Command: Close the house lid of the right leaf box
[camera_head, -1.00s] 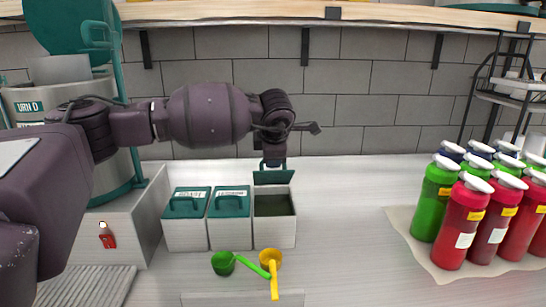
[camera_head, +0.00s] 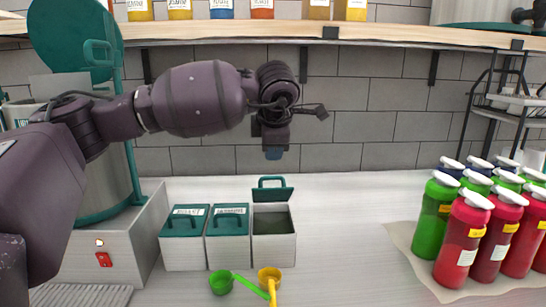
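The right leaf box (camera_head: 274,248) is a white box at the right end of a row of three. Its teal lid (camera_head: 272,194) stands open, tilted back at the rear edge with its handle up, and dark contents show inside. The middle box lid (camera_head: 228,221) and the left box lid (camera_head: 186,221) are closed. My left gripper (camera_head: 274,152) hangs above and behind the open lid, pointing down and apart from it. Its fingers are too small and dark to tell whether they are open. My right gripper is not in view.
A green scoop (camera_head: 222,282) and a yellow scoop (camera_head: 269,280) lie in front of the boxes. Several red and green bottles (camera_head: 466,240) stand on a mat at right. A teal-lidded urn (camera_head: 108,165) stands at left. The counter between boxes and bottles is clear.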

